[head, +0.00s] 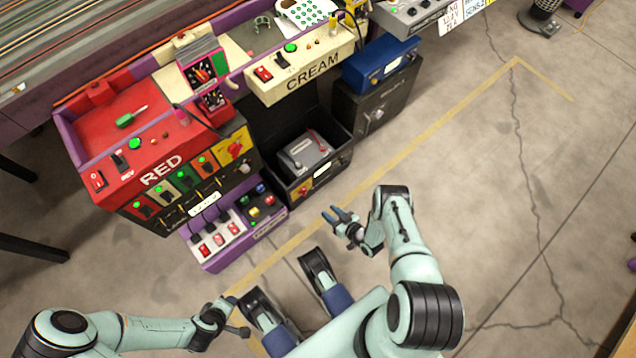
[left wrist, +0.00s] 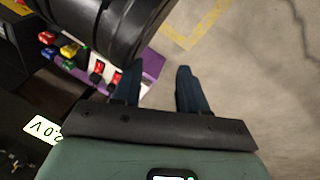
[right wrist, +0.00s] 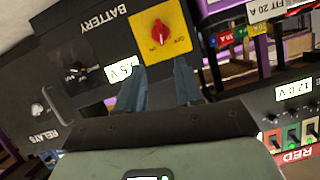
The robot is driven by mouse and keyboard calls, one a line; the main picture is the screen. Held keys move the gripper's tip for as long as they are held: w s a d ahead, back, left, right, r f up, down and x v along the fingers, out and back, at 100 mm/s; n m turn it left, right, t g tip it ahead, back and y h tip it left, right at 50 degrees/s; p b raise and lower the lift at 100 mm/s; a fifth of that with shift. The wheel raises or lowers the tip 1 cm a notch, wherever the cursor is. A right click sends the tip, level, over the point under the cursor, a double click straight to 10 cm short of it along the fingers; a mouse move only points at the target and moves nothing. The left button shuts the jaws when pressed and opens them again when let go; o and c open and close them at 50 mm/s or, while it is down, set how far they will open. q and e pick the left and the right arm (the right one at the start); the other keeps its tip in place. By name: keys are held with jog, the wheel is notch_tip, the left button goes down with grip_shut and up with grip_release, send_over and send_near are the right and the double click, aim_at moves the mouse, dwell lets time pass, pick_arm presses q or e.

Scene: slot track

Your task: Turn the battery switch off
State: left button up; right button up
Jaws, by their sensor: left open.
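The battery switch is a red knob on a yellow plate on the dark battery box's front, small in the head view (head: 304,191). It shows large in the right wrist view (right wrist: 160,32), beside the word BATTERY; its small markings are too blurred to read. My right gripper (head: 340,217) is in front of the box, apart from the switch. Its fingers also show in the right wrist view (right wrist: 157,82), spread with nothing between them, pointing towards the yellow plate. My left gripper (head: 240,316) is low at the left, open and empty, also in the left wrist view (left wrist: 157,85).
The battery box (head: 340,160) is open on top, with a grey battery (head: 304,152) inside. The red station (head: 160,172) has another red knob on yellow (head: 237,147). A purple switch block (head: 215,238) stands in front. A relays box (head: 375,105) stands right.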

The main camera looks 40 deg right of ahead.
aim_at(304, 192)
pick_arm(q)
jog(key=s+a+f+g+b, duration=0.1)
jog(key=s+f+g+b, duration=0.3)
jog(key=s+f, duration=0.3)
jog(key=s+b, duration=0.1)
jog(key=s, duration=0.2)
jog(key=shift+s+a+f+n, duration=0.2)
jog(key=shift+s+a+n, duration=0.05)
jog(key=shift+n, duration=0.15)
pick_arm(e)
jog(key=x, duration=1.3)
jog(key=shift+w, duration=0.2)
jog(key=shift+a, duration=0.15)
grip_shut()
